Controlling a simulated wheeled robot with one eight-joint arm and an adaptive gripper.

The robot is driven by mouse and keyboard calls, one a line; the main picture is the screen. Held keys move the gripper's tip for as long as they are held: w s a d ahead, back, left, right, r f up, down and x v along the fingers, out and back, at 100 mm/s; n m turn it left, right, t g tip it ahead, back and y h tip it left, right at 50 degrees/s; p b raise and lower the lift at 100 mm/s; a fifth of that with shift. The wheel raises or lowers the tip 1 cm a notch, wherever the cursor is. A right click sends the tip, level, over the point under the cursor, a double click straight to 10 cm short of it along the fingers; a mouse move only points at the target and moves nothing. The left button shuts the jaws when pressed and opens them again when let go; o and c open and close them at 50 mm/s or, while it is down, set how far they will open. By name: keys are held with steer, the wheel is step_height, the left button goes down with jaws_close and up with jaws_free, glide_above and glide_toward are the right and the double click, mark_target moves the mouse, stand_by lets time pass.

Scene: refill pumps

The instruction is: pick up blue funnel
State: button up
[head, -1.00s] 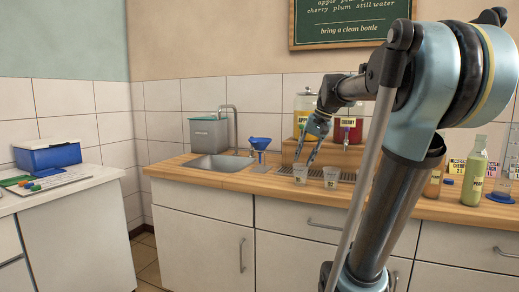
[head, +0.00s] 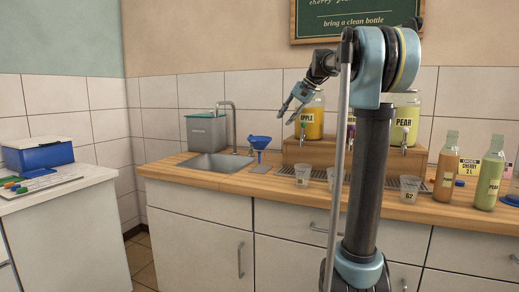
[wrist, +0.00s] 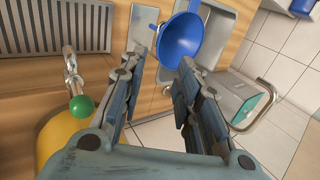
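The blue funnel (head: 260,142) stands upright in a stand on the wooden counter, just right of the sink. It also shows in the wrist view (wrist: 181,38), its wide mouth seen from above, beyond my fingertips. My gripper (head: 288,107) is in the air above the counter, up and to the right of the funnel, near the apple dispenser. In the wrist view my gripper (wrist: 160,72) has its two fingers spread with nothing between them. The funnel's spout is hidden in the wrist view.
The sink (head: 215,164) with its tap (head: 234,125) lies left of the funnel. The apple dispenser (head: 313,119) and pear dispenser (head: 405,121) stand on a wooden riser. Cups (head: 302,175) stand by the drip grate. Bottles (head: 488,178) stand at the right. Counter around the funnel's front is clear.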

steer(key=shift+s+x, duration=0.1)
steer(key=shift+x, duration=3.25)
steer(key=shift+s+x, duration=0.15)
steer(key=shift+x, duration=3.25)
steer(key=shift+a, duration=0.1)
jaws_close()
